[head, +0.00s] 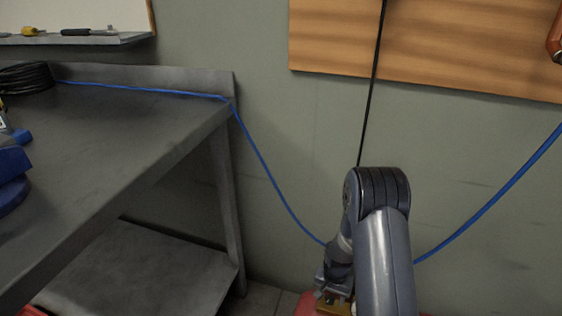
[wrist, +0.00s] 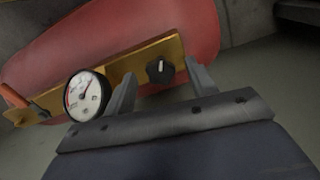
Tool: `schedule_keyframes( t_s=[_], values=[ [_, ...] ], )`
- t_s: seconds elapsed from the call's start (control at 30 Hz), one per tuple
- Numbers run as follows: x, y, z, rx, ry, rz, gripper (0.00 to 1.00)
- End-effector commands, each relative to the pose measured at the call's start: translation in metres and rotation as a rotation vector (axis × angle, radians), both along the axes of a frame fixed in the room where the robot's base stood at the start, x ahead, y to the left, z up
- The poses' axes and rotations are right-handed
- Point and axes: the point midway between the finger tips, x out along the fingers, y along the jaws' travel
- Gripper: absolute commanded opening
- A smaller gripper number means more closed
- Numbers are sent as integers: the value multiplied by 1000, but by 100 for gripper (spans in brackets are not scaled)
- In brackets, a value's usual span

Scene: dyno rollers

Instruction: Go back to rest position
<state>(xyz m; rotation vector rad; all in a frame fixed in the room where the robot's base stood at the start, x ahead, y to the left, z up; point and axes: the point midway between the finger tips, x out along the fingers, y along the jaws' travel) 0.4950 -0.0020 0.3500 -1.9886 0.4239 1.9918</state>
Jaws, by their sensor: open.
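My gripper (wrist: 160,92) is open in the wrist view, its two grey fingers standing apart. A black knob (wrist: 159,70) on a brass-coloured plate (wrist: 125,68) shows beyond and between the fingers. I cannot tell whether the fingers touch the plate. A round white gauge (wrist: 86,96) sits left of the left finger. The plate is fixed on a red tank (wrist: 110,30). In the head view, my arm reaches down at the lower right, and the tank (head: 308,303) shows only in part behind it.
A grey metal workbench (head: 120,130) with a lower shelf (head: 140,270) stands at the left. A blue hose (head: 265,165) runs from the bench and sags behind my arm. A black cable (head: 372,90) hangs down the wall. A wooden board (head: 450,40) is at the upper right.

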Motion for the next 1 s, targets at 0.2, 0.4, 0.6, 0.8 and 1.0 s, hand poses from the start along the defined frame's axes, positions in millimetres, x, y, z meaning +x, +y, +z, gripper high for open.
schedule_keyframes(
  t_s=[0.2, 0.4, 0.6, 0.8, 1.0],
  values=[
    [2, 0, 52, 0, -4, 8, 54],
    [1, 0, 81, 0, -3, 10, 54],
    [1, 0, 94, 1, -1, 10, 54],
    [0, 0, 96, 0, -1, 11, 54],
    [0, 0, 96, 0, 0, 11, 54]
  ],
)
